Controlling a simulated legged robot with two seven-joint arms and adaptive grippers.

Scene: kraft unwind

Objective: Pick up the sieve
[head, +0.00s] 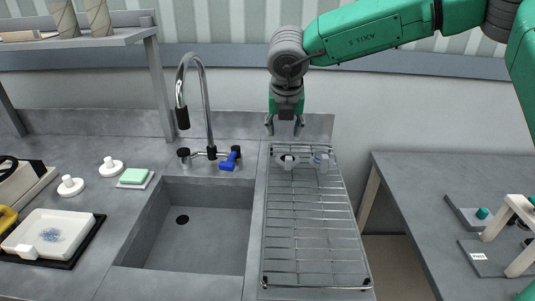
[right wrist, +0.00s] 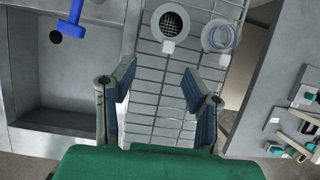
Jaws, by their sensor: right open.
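The sieve (right wrist: 173,24) is a small round white piece with a dark mesh in its middle and a pale tab. It lies on the wire drying rack (right wrist: 152,118), near the top of the right wrist view. In the head view the sieve (head: 288,160) is small, at the far end of the rack (head: 312,237). My right gripper (head: 284,127) points down above that end, open and empty. In the right wrist view its fingers (right wrist: 158,78) are spread, with only rack wires between them, and the sieve is beyond the fingertips. My left gripper is not in view.
A ring-shaped pale piece (right wrist: 219,37) lies right beside the sieve. The sink (head: 205,225) with a tall faucet (head: 207,105) and a blue handle (head: 229,160) is left of the rack. A grey table (head: 410,195) with fixtures stands right, across a gap.

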